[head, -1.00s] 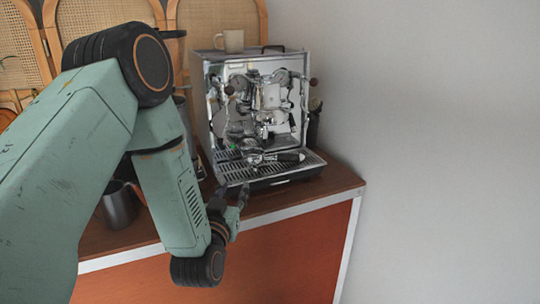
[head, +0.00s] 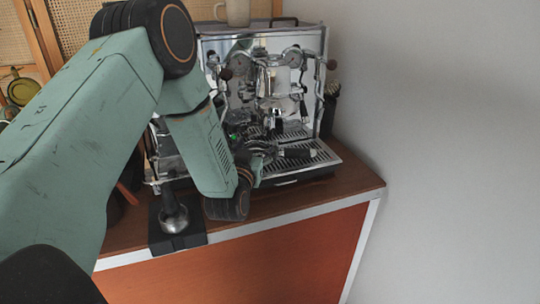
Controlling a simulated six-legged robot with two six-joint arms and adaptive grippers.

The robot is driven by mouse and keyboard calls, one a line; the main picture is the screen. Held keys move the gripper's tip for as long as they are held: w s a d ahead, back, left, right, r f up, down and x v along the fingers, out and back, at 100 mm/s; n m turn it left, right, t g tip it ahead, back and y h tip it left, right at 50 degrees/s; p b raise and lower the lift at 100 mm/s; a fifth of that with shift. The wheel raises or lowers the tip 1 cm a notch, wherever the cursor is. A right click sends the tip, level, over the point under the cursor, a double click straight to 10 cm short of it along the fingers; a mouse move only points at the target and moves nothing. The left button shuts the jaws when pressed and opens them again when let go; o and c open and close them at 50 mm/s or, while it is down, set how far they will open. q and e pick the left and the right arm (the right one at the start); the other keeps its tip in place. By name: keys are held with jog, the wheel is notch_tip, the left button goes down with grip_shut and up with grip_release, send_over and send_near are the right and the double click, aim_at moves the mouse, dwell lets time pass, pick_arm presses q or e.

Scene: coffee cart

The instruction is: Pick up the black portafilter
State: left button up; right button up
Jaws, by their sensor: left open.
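My left gripper (head: 257,163) is open at the front left of the tray, close to the portafilter's head. The wrist hides part of the fingers, and I cannot tell whether they touch it. My right gripper is not in view.
The chrome espresso machine (head: 313,92) stands behind, with a cup (head: 238,12) on top. A tamper (head: 174,218) stands on a black mat (head: 194,241) at the counter's front left. The counter (head: 345,183) is clear at the right, beside a grey wall.

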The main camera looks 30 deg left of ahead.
pick_arm(q)
jog(key=shift+s+d+r, duration=0.2)
jog(key=shift+d+r, duration=0.05)
jog(key=shift+d, duration=0.1)
jog(key=shift+s+a, duration=0.2)
jog(key=shift+a, duration=0.1)
jog(key=c, duration=0.5)
jog(key=shift+w+d, duration=0.1)
jog(key=shift+d, duration=0.15)
jog(key=c, duration=0.4)
jog(key=shift+a, duration=0.15)
jog(key=c, duration=0.6)
jog(key=shift+w, duration=0.1)
jog(key=shift+c, duration=0.3)
